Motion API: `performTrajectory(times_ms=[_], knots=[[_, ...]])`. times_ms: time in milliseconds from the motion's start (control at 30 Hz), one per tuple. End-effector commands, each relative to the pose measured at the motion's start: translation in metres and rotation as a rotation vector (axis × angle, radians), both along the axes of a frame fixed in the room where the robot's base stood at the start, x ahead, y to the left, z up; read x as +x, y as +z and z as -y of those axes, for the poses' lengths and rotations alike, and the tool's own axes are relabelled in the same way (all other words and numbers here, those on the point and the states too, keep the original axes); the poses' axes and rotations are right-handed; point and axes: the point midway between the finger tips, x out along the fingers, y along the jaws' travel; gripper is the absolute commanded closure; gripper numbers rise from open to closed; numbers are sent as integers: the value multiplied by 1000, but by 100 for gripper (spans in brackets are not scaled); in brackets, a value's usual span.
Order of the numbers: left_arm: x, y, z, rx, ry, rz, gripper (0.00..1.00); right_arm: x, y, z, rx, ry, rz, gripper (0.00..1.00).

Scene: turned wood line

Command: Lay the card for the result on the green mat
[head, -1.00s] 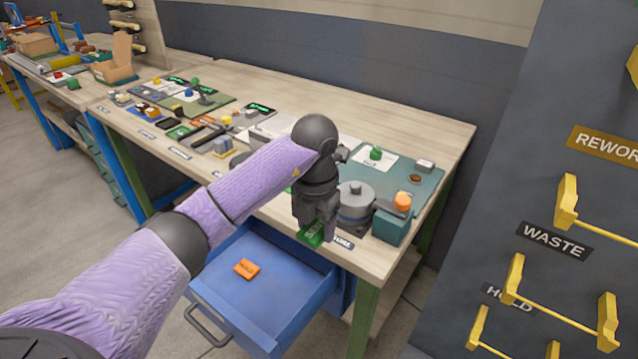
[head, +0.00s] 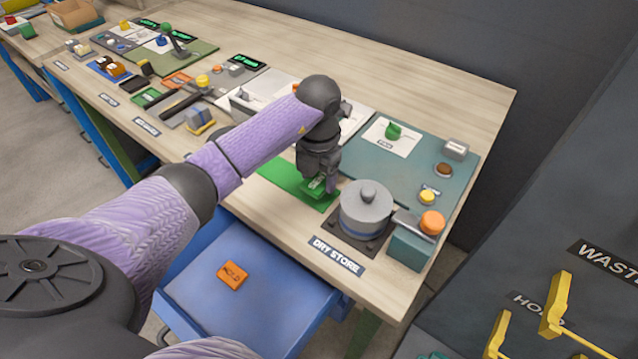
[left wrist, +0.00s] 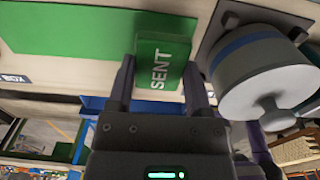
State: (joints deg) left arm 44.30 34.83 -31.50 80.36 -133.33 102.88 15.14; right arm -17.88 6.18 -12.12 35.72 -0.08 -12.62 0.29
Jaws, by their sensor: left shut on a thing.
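The green card marked SENT (head: 317,187) is between the fingers of my left gripper (head: 318,186), which is shut on it. In the left wrist view the card (left wrist: 160,66) shows its white lettering between both fingers. The green mat (head: 277,174) lies on the bench left of the grey round pot. The card is at the mat's right end; I cannot tell whether it touches the mat. My left gripper and forearm hide part of the mat. An orange card marked HOLD (head: 232,276) lies in the open blue drawer. My right gripper is not in view.
The grey lidded pot (head: 366,207) stands close right of the gripper. The open drawer (head: 290,310) juts out below the bench front. A teal board (head: 425,165) with small items lies behind.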

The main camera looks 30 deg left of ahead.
Motion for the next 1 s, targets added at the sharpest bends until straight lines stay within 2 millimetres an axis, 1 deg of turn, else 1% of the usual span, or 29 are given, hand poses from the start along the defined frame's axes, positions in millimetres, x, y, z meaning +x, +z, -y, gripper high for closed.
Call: performTrajectory(times_ms=[33,100,333,433,467,500,567,600,633,867,967,1000], knots=[[0,-13,0,-3,1,-4,91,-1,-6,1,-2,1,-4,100],[0,-25,0,-2,0,-3,91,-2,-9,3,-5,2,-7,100],[0,-24,0,-1,0,1,91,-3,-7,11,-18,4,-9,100],[0,-28,0,0,0,0,91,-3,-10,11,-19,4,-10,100],[0,-28,0,0,0,0,34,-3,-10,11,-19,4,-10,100],[0,-27,0,0,0,0,25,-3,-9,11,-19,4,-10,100],[0,-27,0,0,0,0,12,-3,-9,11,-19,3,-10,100],[0,-27,0,0,0,0,4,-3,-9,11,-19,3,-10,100],[0,-27,0,0,0,0,0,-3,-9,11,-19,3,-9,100],[0,-25,0,-1,0,1,0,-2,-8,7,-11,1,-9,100],[1,-9,-1,1,0,4,0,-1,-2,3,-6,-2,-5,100],[1,2,-1,1,0,5,0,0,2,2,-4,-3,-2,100]])
